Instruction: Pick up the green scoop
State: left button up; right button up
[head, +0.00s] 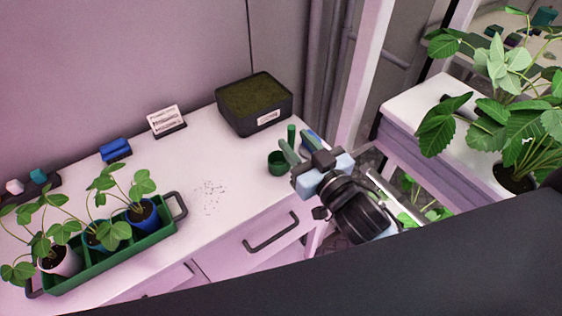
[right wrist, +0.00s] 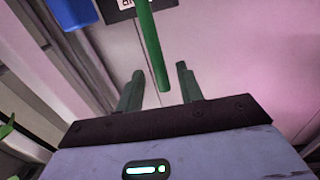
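The green scoop (head: 278,164) is near the right end of the white counter, with its round cup partly behind my right gripper (head: 288,155). Its green handle (head: 291,133) stands up beside the fingers. In the right wrist view the handle (right wrist: 151,45) runs down from the top edge, and its end shows between the two fingertips of my right gripper (right wrist: 159,82). The fingers are apart, with a gap on each side of the handle in the picture. The scoop's cup is not visible there. My left gripper is not in view.
A black soil bin (head: 285,112) stands behind the scoop. A green tray (head: 172,231) of potted plants is at left, near a small sign (head: 167,120) and blue block (head: 116,148). The counter's middle is mostly clear.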

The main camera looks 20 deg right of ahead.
jog(key=shift+x, duration=1.4)
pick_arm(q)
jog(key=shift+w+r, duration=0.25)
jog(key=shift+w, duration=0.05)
pick_arm(e)
grip_shut()
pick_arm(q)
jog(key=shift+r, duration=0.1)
